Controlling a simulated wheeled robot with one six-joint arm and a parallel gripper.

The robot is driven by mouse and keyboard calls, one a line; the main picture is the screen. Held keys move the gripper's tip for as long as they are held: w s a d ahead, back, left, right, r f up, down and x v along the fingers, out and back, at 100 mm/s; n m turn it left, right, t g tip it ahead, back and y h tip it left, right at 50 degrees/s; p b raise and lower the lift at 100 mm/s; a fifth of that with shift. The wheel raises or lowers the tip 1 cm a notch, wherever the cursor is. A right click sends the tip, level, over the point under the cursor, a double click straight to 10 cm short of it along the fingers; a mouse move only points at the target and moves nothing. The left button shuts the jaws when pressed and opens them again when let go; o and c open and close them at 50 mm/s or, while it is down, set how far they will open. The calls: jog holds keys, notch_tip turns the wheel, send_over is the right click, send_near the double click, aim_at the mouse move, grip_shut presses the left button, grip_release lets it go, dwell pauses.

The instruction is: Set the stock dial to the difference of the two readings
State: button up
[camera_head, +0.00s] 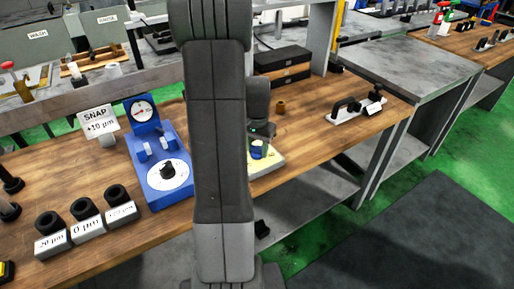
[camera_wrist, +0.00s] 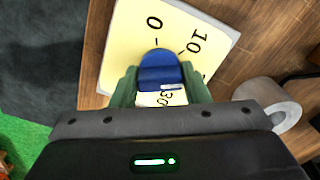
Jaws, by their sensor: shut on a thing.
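The stock dial is a cream plate (camera_wrist: 130,45) with a blue knob (camera_wrist: 160,68) at its middle. My gripper (camera_wrist: 160,88) is shut on the knob. In the head view the dial plate (camera_head: 272,163) is partly behind my arm. A blue gauge stand (camera_head: 158,155) has a round dial (camera_head: 143,110), too small to read. A card (camera_head: 99,123) reads "SNAP +10 µm".
Three black rings on labelled blocks, "-20 µm" (camera_head: 51,244), "0 µm" (camera_head: 87,231) and a blurred plus value (camera_head: 121,213), stand along the bench's front. Black boxes (camera_head: 283,67) and a snap gauge (camera_head: 357,107) are behind and right. Bare wood (camera_head: 310,130) lies right of the dial.

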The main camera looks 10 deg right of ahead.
aim_at(257, 146)
jog(key=m, duration=0.5)
jog(key=shift+m, duration=0.3)
dwell(0.4)
jog(key=o, duration=0.9)
jog(key=shift+o, duration=0.2)
notch_tip(257, 146, up, 14)
jog(key=shift+f, duration=0.1)
